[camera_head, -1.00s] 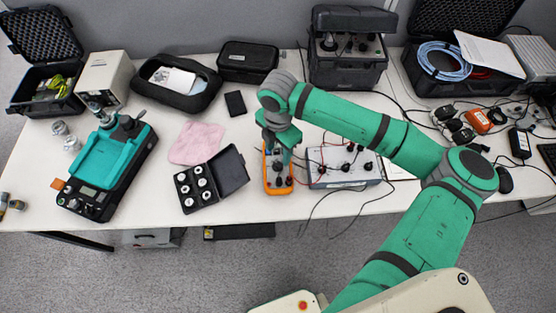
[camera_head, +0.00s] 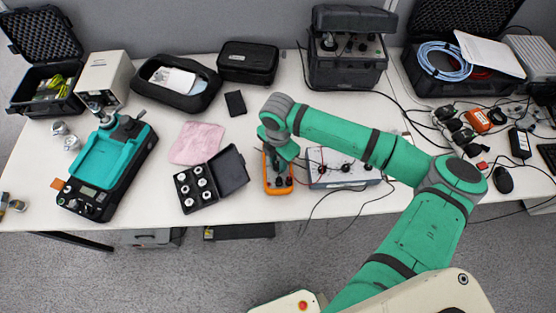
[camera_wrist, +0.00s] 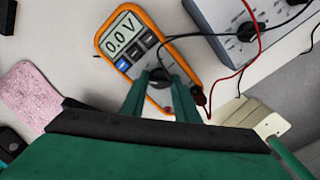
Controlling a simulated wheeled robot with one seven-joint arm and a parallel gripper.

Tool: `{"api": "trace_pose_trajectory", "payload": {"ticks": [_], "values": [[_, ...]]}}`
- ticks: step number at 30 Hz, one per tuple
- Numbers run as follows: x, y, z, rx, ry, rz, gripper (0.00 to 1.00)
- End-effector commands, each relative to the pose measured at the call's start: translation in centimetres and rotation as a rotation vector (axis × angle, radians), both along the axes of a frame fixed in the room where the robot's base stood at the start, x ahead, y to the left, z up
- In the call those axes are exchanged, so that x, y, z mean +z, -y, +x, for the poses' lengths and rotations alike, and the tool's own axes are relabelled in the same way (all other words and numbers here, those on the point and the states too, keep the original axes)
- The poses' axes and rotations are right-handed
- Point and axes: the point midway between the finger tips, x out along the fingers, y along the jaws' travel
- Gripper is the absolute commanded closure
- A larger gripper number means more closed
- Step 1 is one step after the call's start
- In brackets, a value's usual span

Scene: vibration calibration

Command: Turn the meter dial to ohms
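The orange multimeter (camera_head: 268,184) lies on the table below my gripper. In the wrist view the meter (camera_wrist: 107,38) shows its screen (camera_wrist: 124,34) reading 0.0 V, with buttons beneath it. Its dark round dial (camera_wrist: 160,76) sits between or just beyond my fingertips. My gripper (camera_wrist: 160,88) has its two green fingers apart, one on each side of the dial. I cannot tell whether they touch it. My gripper (camera_head: 276,167) hides most of the meter's face in the head view. The dial's pointer direction is too small to read.
A grey box (camera_head: 345,180) with knobs stands right of the meter, with red and black leads (camera_wrist: 262,45) between them. An open black case of weights (camera_head: 196,188) is to the left, beside a pink cloth (camera_head: 197,143). A small black item (camera_head: 235,104) lies behind.

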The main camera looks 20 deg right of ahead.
Motion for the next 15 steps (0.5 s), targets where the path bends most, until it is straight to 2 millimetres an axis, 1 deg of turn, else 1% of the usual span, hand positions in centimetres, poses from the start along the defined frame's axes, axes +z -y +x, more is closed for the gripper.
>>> {"api": "trace_pose_trajectory", "payload": {"ticks": [8,15], "values": [[0.02,-0.04,0.01,-0.018,0.001,0.001,0.95],[0.02,-0.11,-0.02,-0.123,0.001,0.004,0.95]]}}
